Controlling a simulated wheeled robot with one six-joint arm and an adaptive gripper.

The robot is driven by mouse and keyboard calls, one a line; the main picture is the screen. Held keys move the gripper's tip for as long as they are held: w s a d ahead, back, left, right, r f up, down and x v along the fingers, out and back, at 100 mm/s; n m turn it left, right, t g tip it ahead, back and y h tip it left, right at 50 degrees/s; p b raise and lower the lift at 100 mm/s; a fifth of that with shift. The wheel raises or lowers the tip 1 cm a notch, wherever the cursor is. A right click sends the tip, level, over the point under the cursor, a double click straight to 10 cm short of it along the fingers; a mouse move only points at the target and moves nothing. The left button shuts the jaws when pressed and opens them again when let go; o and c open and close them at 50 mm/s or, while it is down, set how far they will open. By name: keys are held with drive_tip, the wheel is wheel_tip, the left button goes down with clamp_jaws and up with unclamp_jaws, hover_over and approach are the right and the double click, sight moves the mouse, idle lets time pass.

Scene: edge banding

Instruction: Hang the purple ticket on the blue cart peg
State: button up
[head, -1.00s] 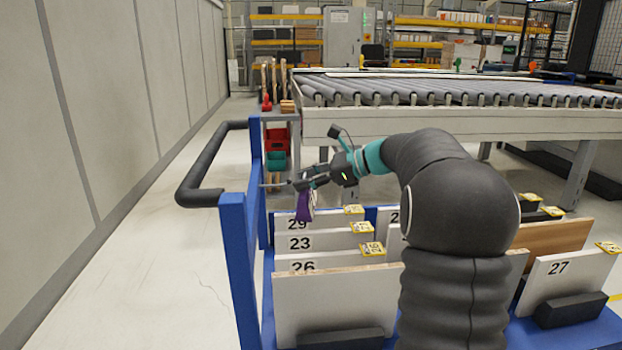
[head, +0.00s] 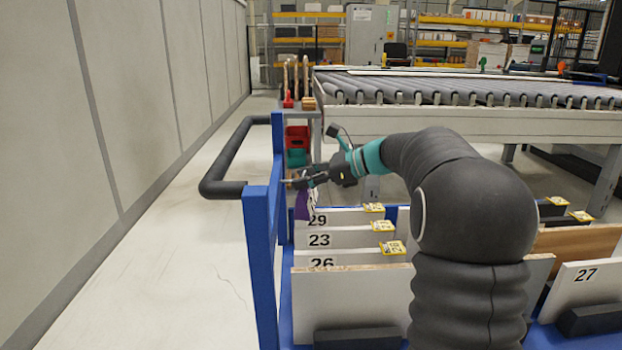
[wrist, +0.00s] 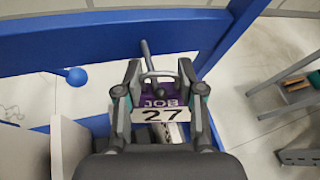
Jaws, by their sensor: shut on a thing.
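My gripper (head: 302,183) is shut on the purple ticket (head: 302,205), which hangs below the fingers beside the blue cart post (head: 263,255). In the wrist view, the ticket (wrist: 160,104) sits between the two fingertips (wrist: 158,82). It shows a purple band reading JOB, a white part with 27, and a wire loop at its top. A grey metal peg (wrist: 146,50) sticks out from the blue cart rail (wrist: 105,40) towards the loop. Its tip is close to the loop; I cannot tell whether it is through it.
A blue ball-ended knob (wrist: 76,76) sits left of the gripper. Numbered white panels (head: 345,240) with yellow tags stand in the cart below my arm. A black handle (head: 222,188) is at the cart's left. A roller conveyor (head: 470,95) runs behind. The floor at left is clear.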

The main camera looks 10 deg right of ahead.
drive_tip(key=shift+w+a+f, duration=0.1)
drive_tip(key=shift+a, duration=0.55)
drive_tip(key=shift+w+a+f, duration=0.1)
drive_tip(key=shift+a+f, duration=0.25)
drive_tip(key=shift+a, duration=0.05)
drive_tip(key=o, duration=0.9)
